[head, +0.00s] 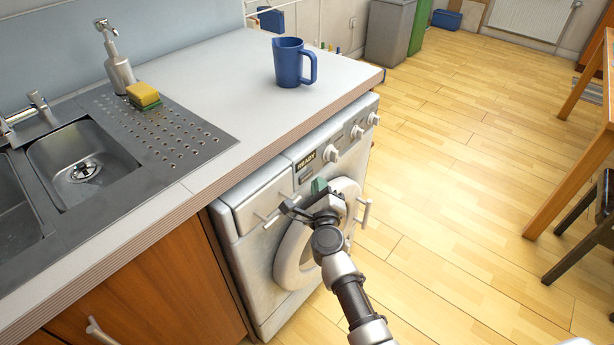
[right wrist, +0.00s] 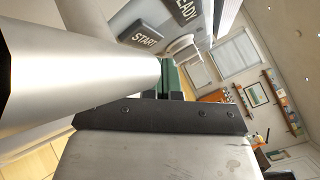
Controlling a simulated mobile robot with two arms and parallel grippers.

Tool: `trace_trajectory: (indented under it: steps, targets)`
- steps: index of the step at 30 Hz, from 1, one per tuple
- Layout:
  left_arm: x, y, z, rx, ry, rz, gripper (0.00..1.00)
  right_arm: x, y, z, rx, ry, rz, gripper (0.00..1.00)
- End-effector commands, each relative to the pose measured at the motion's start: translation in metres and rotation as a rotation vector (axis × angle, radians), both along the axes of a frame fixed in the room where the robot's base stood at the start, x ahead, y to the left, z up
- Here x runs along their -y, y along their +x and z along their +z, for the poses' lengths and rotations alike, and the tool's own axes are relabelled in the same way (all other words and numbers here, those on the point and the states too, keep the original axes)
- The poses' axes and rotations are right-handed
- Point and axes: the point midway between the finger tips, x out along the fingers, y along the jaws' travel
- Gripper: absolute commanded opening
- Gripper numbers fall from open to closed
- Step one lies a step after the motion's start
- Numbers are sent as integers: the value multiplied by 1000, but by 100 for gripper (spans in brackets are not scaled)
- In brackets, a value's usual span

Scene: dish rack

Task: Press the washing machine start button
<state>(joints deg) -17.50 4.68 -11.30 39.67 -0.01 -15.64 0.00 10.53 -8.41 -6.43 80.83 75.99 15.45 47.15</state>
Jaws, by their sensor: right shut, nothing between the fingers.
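The white washing machine (head: 262,238) stands under the counter, with a dark READY display (head: 306,161) on its front panel. The display also shows in the right wrist view (right wrist: 187,9). The dark START button (right wrist: 145,40) is in the right wrist view, at the top just beyond my fingertips. My right gripper (head: 319,187) is in front of the machine's panel, just below the display. It is shut and empty, its green fingertips together in the right wrist view (right wrist: 171,76). I cannot tell whether the tips touch the panel. My left gripper is not in view.
The round door (head: 291,262) is partly hidden behind my right arm. White knobs (head: 331,153) sit right of the display. A blue jug (head: 289,63), a sponge (head: 143,95) and a soap dispenser (head: 119,72) stand on the counter.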

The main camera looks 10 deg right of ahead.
Motion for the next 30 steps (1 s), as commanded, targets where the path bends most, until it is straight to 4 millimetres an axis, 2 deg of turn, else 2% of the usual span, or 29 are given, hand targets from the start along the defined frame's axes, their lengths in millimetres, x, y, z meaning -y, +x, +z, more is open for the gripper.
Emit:
trace_trajectory:
  steps: [8, 30]
  targets:
    - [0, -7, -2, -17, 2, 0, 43, -3, 4, 0, 1, 0, -1, 0]
    - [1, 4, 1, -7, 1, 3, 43, -7, 9, 0, 0, 1, 0, 0]
